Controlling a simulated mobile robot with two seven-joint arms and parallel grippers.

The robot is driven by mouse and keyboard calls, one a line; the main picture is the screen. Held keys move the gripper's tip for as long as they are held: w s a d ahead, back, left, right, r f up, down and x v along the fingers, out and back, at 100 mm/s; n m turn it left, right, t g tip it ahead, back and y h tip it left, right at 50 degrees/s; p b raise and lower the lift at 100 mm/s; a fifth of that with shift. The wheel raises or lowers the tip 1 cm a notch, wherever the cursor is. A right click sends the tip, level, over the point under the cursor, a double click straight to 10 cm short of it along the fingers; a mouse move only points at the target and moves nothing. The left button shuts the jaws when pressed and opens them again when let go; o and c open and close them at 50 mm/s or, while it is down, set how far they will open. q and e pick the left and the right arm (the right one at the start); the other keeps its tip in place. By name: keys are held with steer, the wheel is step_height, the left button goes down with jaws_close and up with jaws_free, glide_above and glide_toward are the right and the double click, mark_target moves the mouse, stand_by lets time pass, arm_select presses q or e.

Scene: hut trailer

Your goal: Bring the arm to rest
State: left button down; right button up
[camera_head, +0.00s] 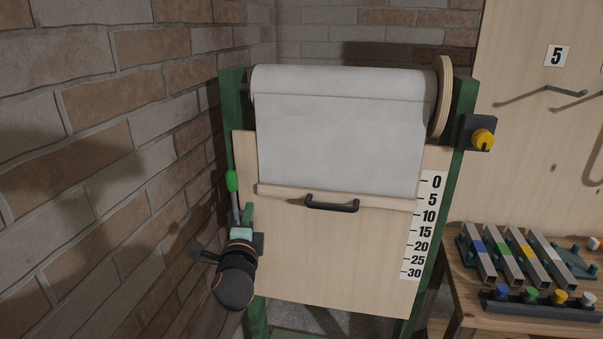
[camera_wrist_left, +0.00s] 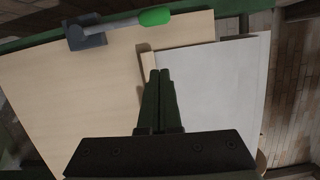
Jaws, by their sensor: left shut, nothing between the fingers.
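My left gripper (camera_head: 241,236) is in front of the lower left of a wooden board, seen from behind in the head view. Its fingers (camera_wrist_left: 160,78) are shut together and empty in the left wrist view. A lever with a green grip (camera_head: 232,182) is on the board's left side, close to the gripper in the picture. The grip also shows at the top of the left wrist view (camera_wrist_left: 155,17), apart from the fingers. I cannot tell the depth gap to the board (camera_head: 328,250). My right gripper is out of view.
A white paper roll (camera_head: 340,82) hangs over the board, ending in a wooden bar with a black handle (camera_head: 332,204). A yellow knob (camera_head: 483,139) is at right. A brick wall (camera_head: 100,170) is close on the left.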

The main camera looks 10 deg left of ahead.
arm_select(q)
steer(key=s+d+f+n+g+h, duration=0.2)
steer(key=s+f+n+g, duration=0.15)
steer(key=s+f, duration=0.9)
steer(key=s+d+f+n+g+h, duration=0.25)
steer(key=s+f+n, duration=0.25)
steer(key=s+f, duration=0.75)
steer(key=s+d+f+n+g+h, duration=0.1)
steer(key=s+f+n+g, duration=0.1)
steer(key=s+f+n, duration=0.4)
steer(key=s+f, duration=0.3)
steer(key=s, duration=0.1)
steer(key=shift+s+d+f+g+h, duration=0.2)
steer(key=shift+s+f+g+h, duration=0.1)
steer(key=shift+f+h, duration=0.1)
